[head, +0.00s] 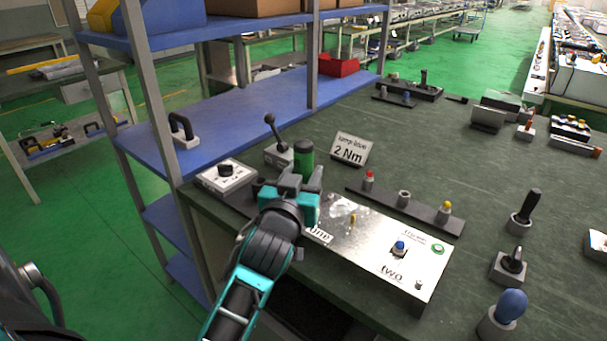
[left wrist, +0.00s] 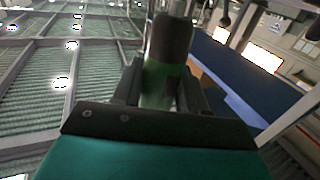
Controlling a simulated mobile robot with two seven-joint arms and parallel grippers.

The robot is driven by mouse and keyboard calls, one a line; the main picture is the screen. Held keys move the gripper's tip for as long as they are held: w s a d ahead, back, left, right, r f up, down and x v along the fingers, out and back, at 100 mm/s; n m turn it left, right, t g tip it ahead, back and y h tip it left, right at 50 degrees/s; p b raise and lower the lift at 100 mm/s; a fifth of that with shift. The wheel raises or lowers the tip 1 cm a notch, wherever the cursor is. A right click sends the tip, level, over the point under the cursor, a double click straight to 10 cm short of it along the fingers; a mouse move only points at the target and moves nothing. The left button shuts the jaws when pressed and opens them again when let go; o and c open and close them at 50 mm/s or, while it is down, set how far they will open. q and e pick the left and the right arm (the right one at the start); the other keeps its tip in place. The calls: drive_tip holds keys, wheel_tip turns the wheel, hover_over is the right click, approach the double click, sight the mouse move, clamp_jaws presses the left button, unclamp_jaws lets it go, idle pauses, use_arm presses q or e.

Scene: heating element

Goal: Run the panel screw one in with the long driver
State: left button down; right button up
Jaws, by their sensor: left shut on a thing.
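My left gripper (head: 302,178) is above the left end of the silver panel (head: 372,232). It is shut on an upright driver with a green handle (head: 304,155). In the left wrist view the driver (left wrist: 163,82), dark at its end and green lower down, stands between the two fingers (left wrist: 160,98). The driver's tip is hidden behind my gripper in the head view. The panel carries the labels "one", partly covered by my arm, and "two". A small brass-coloured piece (head: 352,218) stands near "one". A blue-topped piece (head: 399,248) stands above "two". My right gripper is not in view.
A white box with a black knob (head: 226,176), a lever (head: 276,136) and a "2 Nm" sign (head: 349,150) stand around the gripper. A dark rack (head: 420,210) holds coloured pieces behind the panel. Several handled tools stand at right. Blue shelving (head: 225,118) borders the left.

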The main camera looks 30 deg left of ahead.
sight(301, 162)
use_arm(q)
drive_tip(key=shift+f, duration=0.65)
idle(1.1)
drive_tip(key=shift+r, duration=0.1)
wheel_tip(301, 162, up, 3)
drive_tip(key=p, duration=0.3)
drive_tip(key=shift+r, duration=1.1)
